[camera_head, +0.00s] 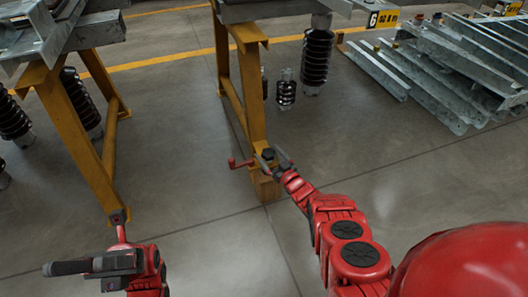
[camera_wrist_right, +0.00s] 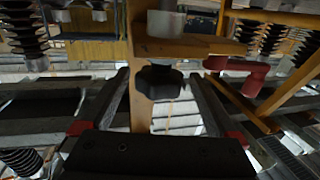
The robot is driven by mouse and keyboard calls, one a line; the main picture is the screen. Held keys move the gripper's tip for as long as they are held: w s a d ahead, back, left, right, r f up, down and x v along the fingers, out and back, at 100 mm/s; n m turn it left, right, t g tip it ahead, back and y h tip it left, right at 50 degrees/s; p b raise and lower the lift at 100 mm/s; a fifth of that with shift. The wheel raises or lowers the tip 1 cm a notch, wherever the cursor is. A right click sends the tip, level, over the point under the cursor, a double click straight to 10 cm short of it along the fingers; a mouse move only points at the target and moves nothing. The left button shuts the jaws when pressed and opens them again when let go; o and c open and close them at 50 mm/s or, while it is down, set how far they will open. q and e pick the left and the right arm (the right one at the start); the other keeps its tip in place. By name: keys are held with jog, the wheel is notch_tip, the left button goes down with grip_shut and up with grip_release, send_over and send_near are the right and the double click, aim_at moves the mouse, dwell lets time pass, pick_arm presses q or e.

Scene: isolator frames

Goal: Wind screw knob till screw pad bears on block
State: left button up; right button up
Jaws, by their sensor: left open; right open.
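In the head view, my right gripper (camera_head: 275,157) is at the foot of a yellow post, by the dark knob (camera_head: 267,153). The screw pad is not discernible. My left gripper (camera_head: 75,266) is open at the lower left, away from the post.
Galvanised beams (camera_head: 430,75) lie at right.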

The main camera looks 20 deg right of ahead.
aim_at(265, 149)
jog(key=shift+b+x, duration=0.65)
jog(key=shift+x, duration=0.2)
jog(key=shift+b+x, duration=0.75)
jog(key=shift+x, duration=0.15)
jog(key=shift+w, duration=0.1)
pick_arm(q)
jog(key=s+a+r+m+t+y, duration=0.2)
jog(key=s+a+m+t+y, duration=0.6)
jog(key=s+m+t+y, duration=0.2)
jog(key=s+t+y, duration=0.1)
jog(key=t+y, duration=0.1)
jog(key=y, duration=0.1)
jog(key=shift+s+a+r+m, duration=0.25)
jog(key=shift+m, duration=0.05)
